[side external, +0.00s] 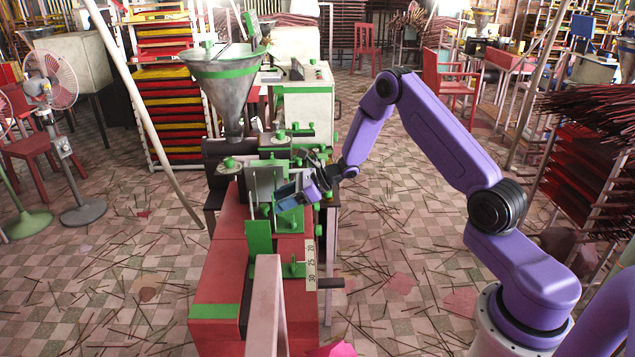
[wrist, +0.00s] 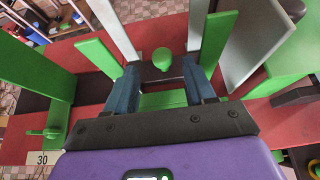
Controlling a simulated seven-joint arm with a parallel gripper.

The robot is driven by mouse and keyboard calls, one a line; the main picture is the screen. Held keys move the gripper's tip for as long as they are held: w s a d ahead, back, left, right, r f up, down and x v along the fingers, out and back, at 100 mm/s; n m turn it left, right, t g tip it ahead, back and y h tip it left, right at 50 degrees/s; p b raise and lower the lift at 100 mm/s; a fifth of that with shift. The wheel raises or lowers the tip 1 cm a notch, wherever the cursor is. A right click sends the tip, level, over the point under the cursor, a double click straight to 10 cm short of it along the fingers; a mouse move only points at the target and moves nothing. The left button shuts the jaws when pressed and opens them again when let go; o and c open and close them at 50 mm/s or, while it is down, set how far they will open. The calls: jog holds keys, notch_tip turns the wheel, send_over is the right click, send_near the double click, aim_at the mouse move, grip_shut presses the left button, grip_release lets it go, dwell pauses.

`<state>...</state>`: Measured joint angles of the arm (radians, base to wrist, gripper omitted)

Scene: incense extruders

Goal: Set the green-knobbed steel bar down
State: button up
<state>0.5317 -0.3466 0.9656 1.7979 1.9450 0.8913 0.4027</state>
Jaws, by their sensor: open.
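In the wrist view a round green knob (wrist: 162,59) shows between and just beyond the tips of my gripper (wrist: 160,80). The bar under the knob is mostly hidden, so I cannot tell its full extent or whether it rests on anything. My gripper's two blue fingers are spread apart, with a visible gap on both sides of the knob. In the side view my gripper (side external: 287,197) is low over the red machine bench (side external: 225,260), beside upright metal plates (side external: 265,182). The knob cannot be made out there.
Upright pale bars (wrist: 114,28) and a large slanted steel plate (wrist: 258,45) stand close around the fingers. A green panel (wrist: 36,75) rises at left. A steel funnel (side external: 226,90) stands behind the bench. A numbered scale (side external: 310,265) is at the near end.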

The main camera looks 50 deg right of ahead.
jog(key=v, duration=1.2)
jog(key=s+a+r+n+g, duration=0.3)
jog(key=s+a+n+g, duration=0.2)
jog(key=s+a+n, duration=0.45)
jog(key=s+a+r+n+g, duration=0.3)
jog(key=s+a+n+g, duration=0.3)
jog(key=s+a+n, duration=0.35)
jog(key=s+d+r+n+t+h, duration=0.1)
jog(key=s+n+h, duration=0.3)
jog(key=s+n, duration=0.5)
jog(key=s+d+r+n+t+h, duration=0.1)
jog(key=s+d+n+h, duration=0.2)
jog(key=s+n, duration=0.6)
jog(key=shift+d+n+h, duration=0.2)
jog(key=shift+n+h, duration=0.4)
jog(key=shift+n, duration=0.2)
jog(key=o, duration=0.3)
jog(key=shift+s+d+r+n+t, duration=0.1)
jog(key=shift+d+r+n+t, duration=0.15)
jog(key=shift+n, duration=0.25)
jog(key=shift+o, duration=0.2)
jog(key=shift+a, duration=0.1)
